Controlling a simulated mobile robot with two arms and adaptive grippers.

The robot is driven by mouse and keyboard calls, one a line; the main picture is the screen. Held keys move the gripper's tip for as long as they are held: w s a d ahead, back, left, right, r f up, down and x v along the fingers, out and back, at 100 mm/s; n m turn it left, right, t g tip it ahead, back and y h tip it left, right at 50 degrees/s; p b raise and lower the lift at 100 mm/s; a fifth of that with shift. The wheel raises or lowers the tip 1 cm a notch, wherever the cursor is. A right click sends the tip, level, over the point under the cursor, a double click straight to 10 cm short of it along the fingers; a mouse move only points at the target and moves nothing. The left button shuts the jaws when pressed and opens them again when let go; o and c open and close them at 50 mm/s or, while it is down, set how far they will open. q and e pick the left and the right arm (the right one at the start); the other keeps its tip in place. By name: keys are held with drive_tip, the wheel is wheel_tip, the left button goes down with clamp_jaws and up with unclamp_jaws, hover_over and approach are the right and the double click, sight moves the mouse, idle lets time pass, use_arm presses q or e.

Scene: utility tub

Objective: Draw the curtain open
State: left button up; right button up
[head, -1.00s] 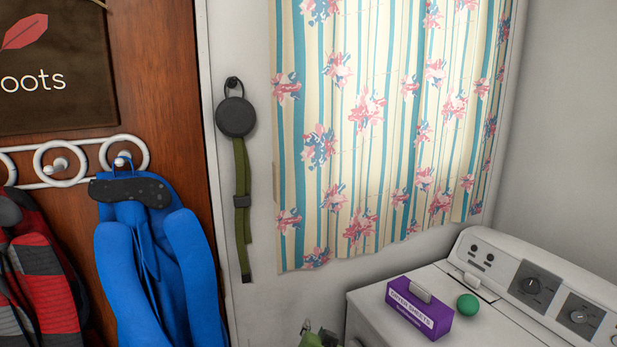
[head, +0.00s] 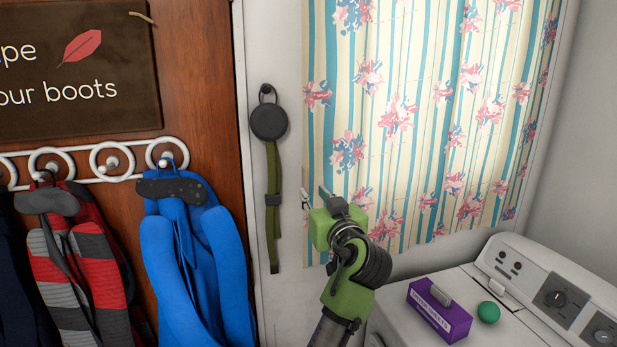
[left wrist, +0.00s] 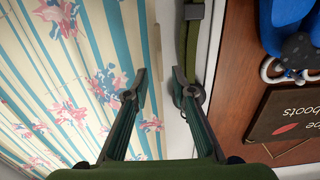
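The curtain (head: 420,110) is cream with teal stripes and pink flowers. It hangs spread out on the wall, its left edge beside the strap on the wall. It also fills the left of the left wrist view (left wrist: 50,90). My left gripper (head: 314,196), green with dark fingers, is up by the curtain's lower left edge. In the left wrist view its fingers (left wrist: 159,73) are apart with nothing held between them. One finger is over the curtain, the other over the strap side. Whether either touches cloth I cannot tell. My right gripper is not in view.
A round black holder (head: 268,121) with a green strap (head: 273,200) hangs left of the curtain. Further left are a blue jacket (head: 190,260), a red and grey one (head: 85,260) and a sign (head: 80,70). A purple box (head: 440,312) and green ball (head: 488,312) sit on the white washer (head: 520,300).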

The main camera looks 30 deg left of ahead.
sight(307, 184)
use_arm(q)
drive_tip(key=p+x, duration=0.2)
drive_tip(key=x, duration=0.2)
drive_tip(key=shift+w+a+r, duration=0.2)
drive_tip(key=shift+w+a+f, duration=0.2)
drive_tip(key=shift+w+a, duration=0.3)
drive_tip(key=shift+a, duration=0.05)
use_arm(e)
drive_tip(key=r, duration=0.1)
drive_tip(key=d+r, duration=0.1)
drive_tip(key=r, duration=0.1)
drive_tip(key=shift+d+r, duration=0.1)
use_arm(q)
clamp_jaws()
